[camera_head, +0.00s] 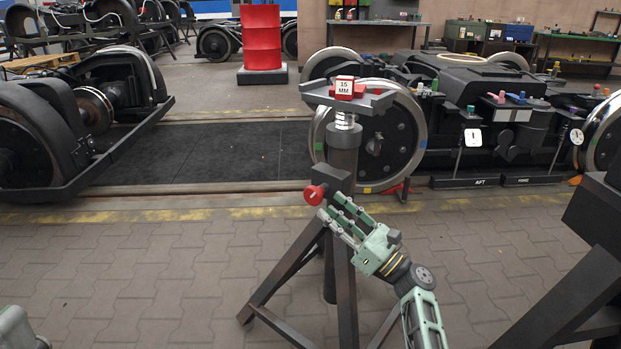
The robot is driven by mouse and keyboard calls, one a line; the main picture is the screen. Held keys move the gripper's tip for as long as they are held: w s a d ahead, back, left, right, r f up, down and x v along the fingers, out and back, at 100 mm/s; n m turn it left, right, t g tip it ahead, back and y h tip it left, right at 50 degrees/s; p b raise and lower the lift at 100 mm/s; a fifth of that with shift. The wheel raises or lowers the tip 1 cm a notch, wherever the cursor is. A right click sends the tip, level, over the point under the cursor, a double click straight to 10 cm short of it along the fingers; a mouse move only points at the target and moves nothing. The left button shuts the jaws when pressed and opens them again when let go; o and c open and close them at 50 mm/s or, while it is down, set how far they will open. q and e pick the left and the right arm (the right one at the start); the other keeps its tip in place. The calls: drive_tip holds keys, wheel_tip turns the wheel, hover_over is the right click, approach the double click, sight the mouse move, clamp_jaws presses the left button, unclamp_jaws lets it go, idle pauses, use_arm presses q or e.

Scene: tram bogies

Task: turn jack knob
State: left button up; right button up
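A black jack stand stands on tripod legs (343,290) in the middle of the camera_head view. Its round red knob (314,195) sticks out to the left from the black block on the column. A red block marked "15 MM" (345,88) sits on the flat top plate (312,92). My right gripper (329,205) comes up from the lower right. Its two green fingers are apart, with the tips close to the knob's right side. I cannot tell whether they touch it.
A wheelset and bogie frame (460,95) stand behind the jack, and another bogie (75,120) is at the left. A red drum (261,38) stands at the back. A dark stand (590,270) is at the right edge. The paved floor (150,270) at the front left is clear.

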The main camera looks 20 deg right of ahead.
sight(311, 203)
drive_tip(key=b+x, duration=0.2)
drive_tip(key=x, duration=0.5)
drive_tip(key=shift+w+a, duration=0.2)
drive_tip(key=shift+w, duration=0.1)
drive_tip(key=shift+c, duration=0.4)
clamp_jaws()
